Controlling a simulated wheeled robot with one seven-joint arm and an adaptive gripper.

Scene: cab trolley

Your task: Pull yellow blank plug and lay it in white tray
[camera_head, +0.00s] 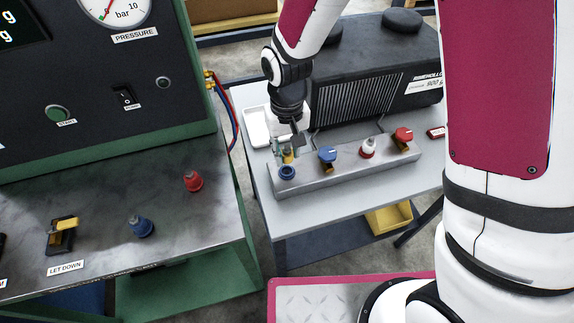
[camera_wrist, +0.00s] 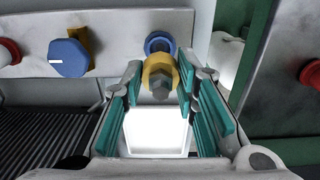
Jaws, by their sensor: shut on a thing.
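The yellow blank plug (camera_wrist: 158,70), with a grey hex end, sits between the fingertips of my gripper (camera_wrist: 160,80) in the wrist view. My gripper is shut on it. In the head view my gripper (camera_head: 294,146) is over the left end of the grey manifold block, and only a bit of the plug shows. A blue ringed port (camera_head: 287,173) is close by; in the wrist view the port (camera_wrist: 160,42) is just beyond the plug. I cannot tell whether they touch. The white tray (camera_head: 256,128) lies empty behind the block; it also shows in the wrist view (camera_wrist: 155,151).
The green-edged pressure bench (camera_head: 215,215) is at the left.

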